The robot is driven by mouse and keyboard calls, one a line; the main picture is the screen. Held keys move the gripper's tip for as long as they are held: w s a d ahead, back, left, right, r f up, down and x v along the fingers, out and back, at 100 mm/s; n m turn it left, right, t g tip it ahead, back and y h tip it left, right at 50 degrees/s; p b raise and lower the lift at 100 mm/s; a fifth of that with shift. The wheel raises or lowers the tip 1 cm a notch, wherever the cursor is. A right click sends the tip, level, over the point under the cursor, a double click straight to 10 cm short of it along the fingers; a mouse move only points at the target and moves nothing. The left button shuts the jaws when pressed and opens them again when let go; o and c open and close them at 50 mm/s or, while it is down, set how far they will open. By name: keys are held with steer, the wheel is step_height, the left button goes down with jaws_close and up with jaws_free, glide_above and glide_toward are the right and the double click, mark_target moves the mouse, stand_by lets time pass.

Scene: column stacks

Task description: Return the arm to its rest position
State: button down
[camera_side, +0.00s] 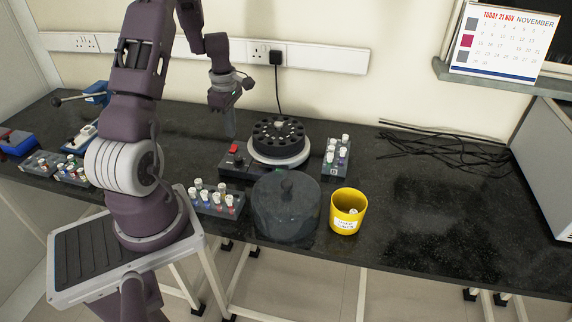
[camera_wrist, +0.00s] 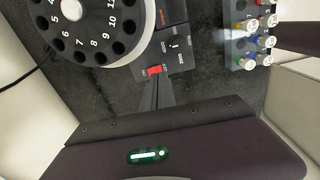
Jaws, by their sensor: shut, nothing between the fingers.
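My gripper (camera_side: 230,132) hangs fingers-down at the end of my arm in the side view, left of the black round rotor (camera_side: 278,136) and above the back of the bench. Its fingers (camera_wrist: 155,98) show narrow and close together in the wrist view, shut and empty. In that view the fingertips appear close to the red switch (camera_wrist: 153,71) of the rotor machine's control box (camera_wrist: 175,40). I cannot tell from this how high they are above it. The numbered rotor fills the top left of the wrist view.
A clear dark lid (camera_side: 286,205) and a yellow cup (camera_side: 348,211) stand at the bench front. Tube racks stand at front (camera_side: 217,200), right (camera_side: 337,157) and left (camera_side: 55,167). Black cables (camera_side: 440,150) lie at the back right. The right bench middle is clear.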

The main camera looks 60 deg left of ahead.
steer(key=w+d+r+m+t, duration=0.25)
steer(key=d+r+m, duration=1.15)
steer(key=d+r, duration=0.7)
steer(key=s+d+r+m+t, duration=0.2)
steer(key=s+d+m+t, duration=0.1)
steer(key=s+d+m, duration=0.9)
steer(key=shift+s+d+r+m, duration=0.2)
steer(key=shift+s+m, duration=0.1)
steer(key=shift+s, duration=0.75)
